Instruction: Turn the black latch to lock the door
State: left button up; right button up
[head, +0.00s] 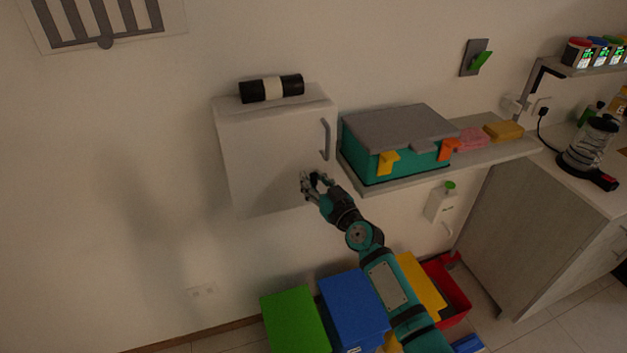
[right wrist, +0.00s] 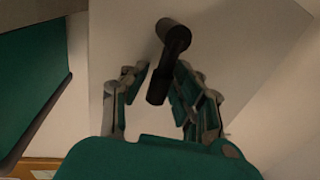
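A white wall cabinet (head: 262,150) with a closed-looking door and a grey handle (head: 325,138) hangs on the wall. The black latch (right wrist: 172,42) shows in the right wrist view as a round pivot with a bar pointing down. My right gripper (head: 314,178) is at the cabinet's lower right front. In the right wrist view, the fingers of the right gripper (right wrist: 163,76) are apart, with the latch bar's lower end between them; I cannot tell whether they touch it. In the head view I cannot make out the latch near the gripper. My left gripper is out of view.
A black-and-white roll (head: 272,88) lies on the cabinet. Right of it, a shelf (head: 485,154) holds a teal box with a grey lid (head: 400,128). Green (head: 294,322) and blue (head: 353,309) boxes stand below.

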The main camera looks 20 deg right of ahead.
grip_shut()
dwell(0.5)
